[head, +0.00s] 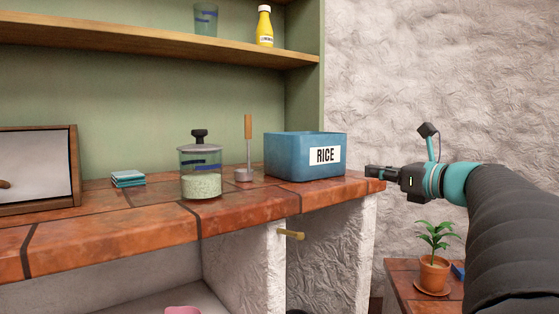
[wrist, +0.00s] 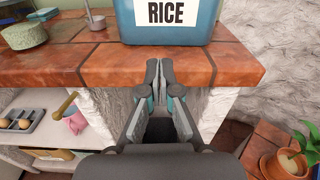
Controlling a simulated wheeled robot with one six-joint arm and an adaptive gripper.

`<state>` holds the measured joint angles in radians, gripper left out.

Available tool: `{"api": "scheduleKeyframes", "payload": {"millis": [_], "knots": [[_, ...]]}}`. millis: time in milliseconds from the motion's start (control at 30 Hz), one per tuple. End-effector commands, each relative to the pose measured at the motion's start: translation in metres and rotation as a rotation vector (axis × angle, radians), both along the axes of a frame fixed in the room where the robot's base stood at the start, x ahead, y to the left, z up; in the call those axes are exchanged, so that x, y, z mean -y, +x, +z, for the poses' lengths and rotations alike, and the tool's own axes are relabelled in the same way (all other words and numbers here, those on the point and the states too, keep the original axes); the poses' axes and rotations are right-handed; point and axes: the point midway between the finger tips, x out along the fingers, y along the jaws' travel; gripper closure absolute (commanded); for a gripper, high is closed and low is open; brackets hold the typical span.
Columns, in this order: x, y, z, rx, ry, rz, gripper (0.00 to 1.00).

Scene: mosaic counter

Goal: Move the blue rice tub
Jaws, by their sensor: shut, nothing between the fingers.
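The blue rice tub (head: 285,158) stands upright on the tiled counter, near its right end, with a white RICE label facing out. In the wrist view the tub (wrist: 130,27) is at the top, just beyond the fingertips. My gripper (head: 370,170) is to the right of the tub in the head view, apart from it. In the wrist view my gripper (wrist: 159,65) has its fingers together and empty, over the counter's front edge.
The tiled counter (head: 110,235) also holds a glass jar (head: 201,185), a wooden-handled tool (head: 247,150), teal coasters (head: 128,179) and a framed picture (head: 75,165). A shelf (head: 120,45) runs above. A potted plant (head: 434,275) stands lower right.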

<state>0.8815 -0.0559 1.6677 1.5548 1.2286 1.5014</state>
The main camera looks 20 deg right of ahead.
Motion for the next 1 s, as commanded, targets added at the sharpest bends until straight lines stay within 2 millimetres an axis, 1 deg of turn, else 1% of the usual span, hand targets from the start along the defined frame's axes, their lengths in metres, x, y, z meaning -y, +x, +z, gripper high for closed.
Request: {"api": "scheduleKeyframes", "payload": {"millis": [33,100,167,267,700,900,1000], "knots": [[0.007,0.0,0.005,0.009,0.025,-0.007,1.0],[0.009,0.003,0.008,0.015,0.045,-0.01,1.0],[0.008,0.007,0.008,0.017,0.049,-0.01,1.0],[0.002,0.019,0.008,0.016,0.048,-0.007,1.0],[-0.025,0.095,0.007,0.015,0.046,-0.007,1.0],[-0.033,0.12,0.007,0.014,0.043,-0.009,1.0],[-0.036,0.127,0.007,0.014,0.043,-0.009,1.0]]}}
